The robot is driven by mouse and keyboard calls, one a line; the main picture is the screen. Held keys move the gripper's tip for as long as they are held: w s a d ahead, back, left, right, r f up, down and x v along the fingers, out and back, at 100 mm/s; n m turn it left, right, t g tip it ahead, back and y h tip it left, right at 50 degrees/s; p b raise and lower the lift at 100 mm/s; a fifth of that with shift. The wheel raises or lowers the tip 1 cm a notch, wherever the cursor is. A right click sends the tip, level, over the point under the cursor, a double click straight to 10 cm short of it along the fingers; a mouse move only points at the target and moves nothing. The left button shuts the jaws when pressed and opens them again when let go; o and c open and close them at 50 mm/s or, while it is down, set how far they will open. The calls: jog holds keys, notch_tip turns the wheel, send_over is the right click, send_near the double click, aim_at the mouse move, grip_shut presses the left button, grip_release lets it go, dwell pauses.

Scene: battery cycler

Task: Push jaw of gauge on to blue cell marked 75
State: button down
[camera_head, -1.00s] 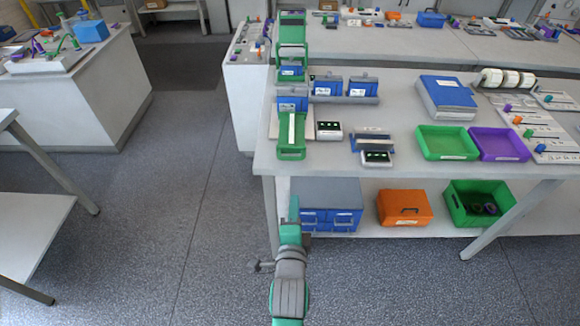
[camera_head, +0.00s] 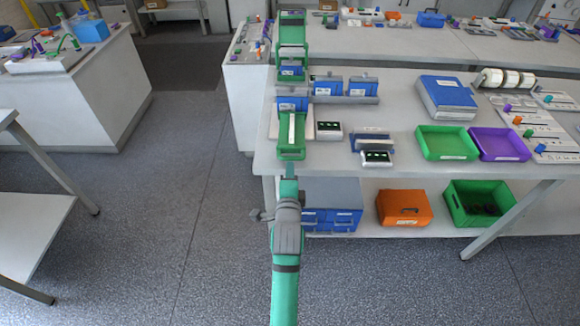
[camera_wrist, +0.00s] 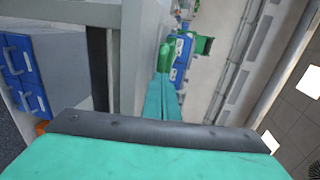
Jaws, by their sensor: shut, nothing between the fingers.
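A green gauge (camera_head: 291,150) with a pale strip along its middle stands at the left front of the table. A blue cell (camera_head: 292,104) sits at its far end, and another blue cell (camera_head: 291,72) stands behind by a taller green frame (camera_head: 292,35). Two more blue cells (camera_head: 328,88) stand to the right. Their label numbers are too small to read. My gripper (camera_head: 290,168) is shut and empty at the table's front edge, just in front of the gauge; contact cannot be told. In the wrist view, the shut teal fingers (camera_wrist: 163,98) point toward green and blue parts (camera_wrist: 176,73).
Small display units (camera_head: 328,130) stand right of the gauge. Farther right are a green tray (camera_head: 447,155) and a purple tray (camera_head: 499,158). The lower shelf holds blue drawers (camera_head: 331,220), an orange case (camera_head: 404,208) and a green crate (camera_head: 455,213). Open floor lies left.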

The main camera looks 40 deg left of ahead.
aim_at(290, 158)
jog(key=shift+x, duration=1)
jog(key=shift+w, duration=0.1)
jog(key=shift+r+x, duration=0.15)
jog(key=shift+x, duration=0.6)
jog(key=shift+r+x, duration=0.15)
jog(key=shift+x, duration=0.6)
jog(key=shift+a, duration=0.15)
jog(key=v, duration=1.4)
jog(key=shift+w, duration=0.1)
